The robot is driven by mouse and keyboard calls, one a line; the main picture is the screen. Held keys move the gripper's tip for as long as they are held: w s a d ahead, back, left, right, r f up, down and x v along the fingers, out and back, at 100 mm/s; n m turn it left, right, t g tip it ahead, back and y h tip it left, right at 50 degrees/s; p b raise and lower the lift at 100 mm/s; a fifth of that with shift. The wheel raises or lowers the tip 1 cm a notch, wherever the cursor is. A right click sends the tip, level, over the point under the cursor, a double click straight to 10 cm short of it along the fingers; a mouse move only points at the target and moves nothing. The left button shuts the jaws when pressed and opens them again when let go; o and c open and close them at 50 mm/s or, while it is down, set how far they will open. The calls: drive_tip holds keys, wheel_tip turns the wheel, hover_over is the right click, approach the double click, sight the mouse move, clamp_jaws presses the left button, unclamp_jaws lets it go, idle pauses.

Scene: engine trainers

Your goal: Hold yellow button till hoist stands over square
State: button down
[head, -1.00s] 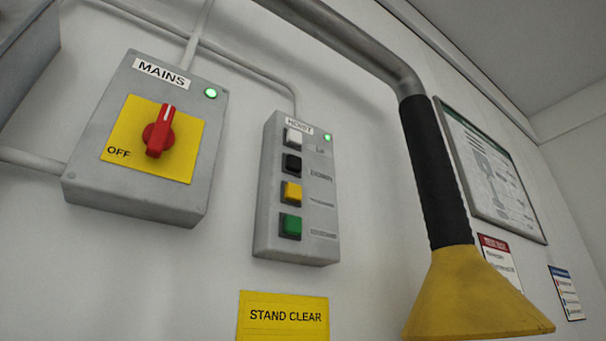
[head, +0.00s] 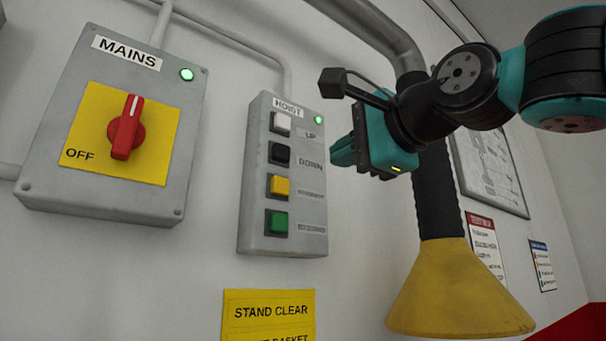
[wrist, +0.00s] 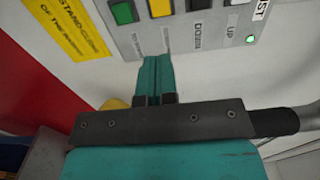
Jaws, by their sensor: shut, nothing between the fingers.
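The yellow button (head: 279,186) is third from the top on the grey HOIST box (head: 311,222), between a black button (head: 279,154) and a green button (head: 277,222). It also shows at the top edge of the wrist view (wrist: 160,8). My gripper (head: 335,152) is shut and empty, to the right of the box in the head view. Its teal fingers (wrist: 153,62) point toward the button panel in the wrist view, and no button is visibly pressed. The hoist itself and the square are not in view.
A MAINS box (head: 186,120) with a red switch (head: 126,127) and a lit green lamp is left of the HOIST box. A yellow-hooded pipe (head: 455,290) stands right of it, behind my arm. A yellow STAND CLEAR sign (head: 268,312) is below.

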sight(283, 186)
drive_tip(key=p+x, duration=0.7)
drive_tip(key=x, duration=0.6)
drive_tip(key=shift+a+r+p, duration=0.1)
drive_tip(key=shift+r+p, duration=0.05)
drive_tip(key=shift+p, duration=0.15)
drive_tip(key=shift+w+a+f, duration=0.2)
drive_tip(key=shift+w, duration=0.1)
